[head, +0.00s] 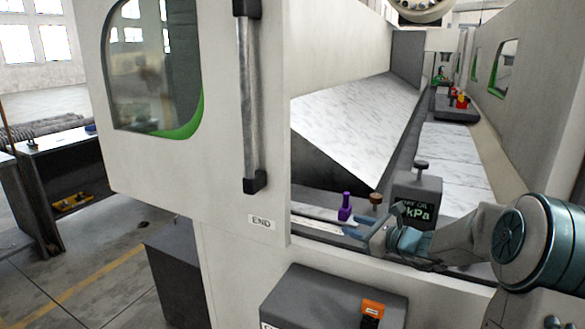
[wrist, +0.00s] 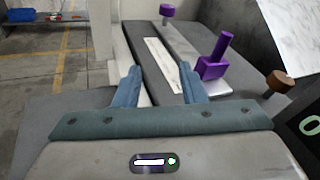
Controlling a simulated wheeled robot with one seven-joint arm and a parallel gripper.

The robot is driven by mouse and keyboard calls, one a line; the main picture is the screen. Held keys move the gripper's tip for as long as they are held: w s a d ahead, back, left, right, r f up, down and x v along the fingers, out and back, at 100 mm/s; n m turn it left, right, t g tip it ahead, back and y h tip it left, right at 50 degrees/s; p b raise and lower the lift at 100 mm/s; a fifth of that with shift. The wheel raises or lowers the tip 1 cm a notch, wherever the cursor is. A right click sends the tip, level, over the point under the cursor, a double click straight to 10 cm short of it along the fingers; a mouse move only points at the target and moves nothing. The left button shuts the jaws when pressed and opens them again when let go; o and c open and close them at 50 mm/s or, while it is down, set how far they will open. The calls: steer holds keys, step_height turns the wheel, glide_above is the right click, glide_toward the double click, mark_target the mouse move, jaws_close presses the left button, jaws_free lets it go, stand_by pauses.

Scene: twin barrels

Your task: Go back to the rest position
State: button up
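My gripper (head: 357,229) is at the end of my arm, low in the machine's opening, close to a small purple block with an upright post (head: 345,208). In the wrist view my gripper's two blue fingers (wrist: 159,76) are apart, with nothing seen held between them. A dark grey bar with a white strip (wrist: 162,62) lies beyond and between the fingers. The purple block (wrist: 213,66) stands just right of the right finger, and I see a gap between them at the fingertip.
A brown knob (head: 376,198) and a grey box marked kPa (head: 417,211) stand close to my gripper. The machine's door (head: 190,150) with a vertical handle is to the left. A grey box with an orange switch (head: 330,300) sits below.

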steer(key=s+a+f+n+g+h+p, duration=0.1)
steer(key=s+a+n+g, duration=0.3)
steer(key=s+a+n, duration=0.4)
steer(key=s+a+n+g+h+p, duration=0.15)
steer(key=s+a+n+g, duration=0.35)
steer(key=s, duration=0.5)
steer(key=s+d+n+h, duration=0.3)
steer(key=s+n, duration=0.3)
steer(key=s, duration=0.2)
steer(key=s+d+n+h, duration=0.4)
steer(key=s+n, duration=0.2)
steer(key=s, duration=0.2)
steer(key=shift+s+d+r+g+h+p, duration=0.25)
steer(key=shift+s+d+g+h+p, duration=0.05)
steer(key=shift+s+g+h+p, duration=0.1)
